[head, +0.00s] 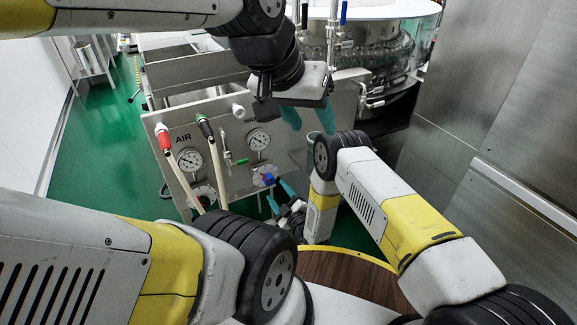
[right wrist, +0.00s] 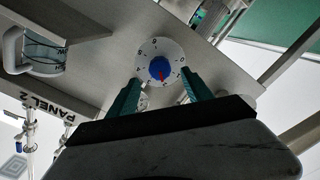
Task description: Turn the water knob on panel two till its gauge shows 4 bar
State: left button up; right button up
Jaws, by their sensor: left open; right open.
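The blue water knob (head: 268,179) sits on a white numbered dial low on the steel panel (head: 232,190). In the right wrist view the knob (right wrist: 160,68) has a red pointer mark, and "PANEL 2" is printed beside it. The water gauge (head: 259,139) is above the knob; its needle is too small to read. My right gripper (head: 280,196) is open by the knob; in its wrist view the teal fingertips (right wrist: 160,83) are at either side of the knob's near edge, with no clear contact. My left gripper (head: 309,121) is open and empty, above and right of the panel.
The air gauge (head: 189,159) is on the panel's left. A round glass-sided machine (head: 370,45) stands behind. Steel walls close the right side; green floor is open at left.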

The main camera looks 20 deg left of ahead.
aim_at(271, 182)
jog(key=x, duration=0.6)
jog(key=shift+c, duration=0.5)
grip_shut()
